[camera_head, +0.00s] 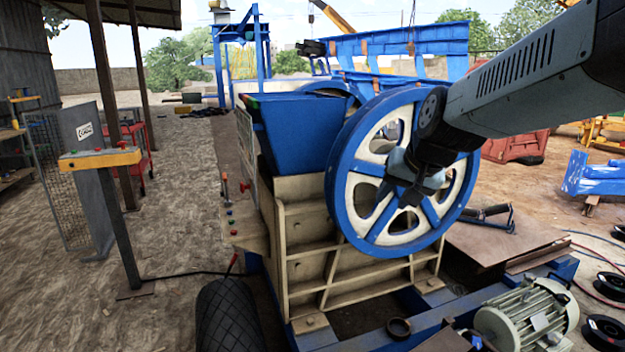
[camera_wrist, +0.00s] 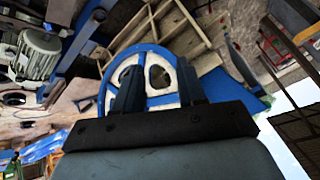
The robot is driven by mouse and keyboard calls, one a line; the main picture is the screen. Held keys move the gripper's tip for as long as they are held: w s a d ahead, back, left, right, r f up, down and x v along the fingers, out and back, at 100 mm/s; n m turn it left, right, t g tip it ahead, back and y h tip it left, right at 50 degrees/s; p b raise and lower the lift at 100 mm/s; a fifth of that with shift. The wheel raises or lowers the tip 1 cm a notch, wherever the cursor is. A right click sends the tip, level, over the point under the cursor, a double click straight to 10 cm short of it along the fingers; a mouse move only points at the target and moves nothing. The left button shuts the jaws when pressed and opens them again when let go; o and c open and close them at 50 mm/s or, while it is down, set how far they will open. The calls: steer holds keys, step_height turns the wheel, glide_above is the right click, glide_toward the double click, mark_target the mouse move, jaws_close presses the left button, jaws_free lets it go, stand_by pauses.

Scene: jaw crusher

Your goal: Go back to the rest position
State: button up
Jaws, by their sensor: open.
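My gripper (camera_head: 413,178) is at the end of my grey arm, in front of the blue and white flywheel (camera_head: 350,170) in the head view. In the wrist view the two dark fingers of my gripper (camera_wrist: 158,88) stand apart, with nothing between them but the flywheel (camera_wrist: 152,100) behind. The flywheel is on the side of the jaw crusher, which has a beige ribbed body (camera_head: 305,245) and a blue hopper (camera_head: 300,130). Whether the gripper touches the wheel, I cannot tell.
A grey motor (camera_head: 528,315) and black reels (camera_head: 604,332) lie at the lower right. A post with a yellow top box (camera_head: 100,158) stands at the left, near a mesh panel (camera_head: 62,180). A tyre (camera_head: 228,318) is at the bottom. Open ground lies between post and crusher.

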steer(key=s+d+n+h, duration=0.1)
steer(key=s+d, duration=0.2)
steer(key=s, duration=0.5)
steer(key=s+d+n+g+h, duration=0.1)
steer(key=s+d, duration=0.3)
steer(key=s, duration=0.3)
steer(key=shift+s+f, duration=0.4)
steer(key=shift+f, duration=0.05)
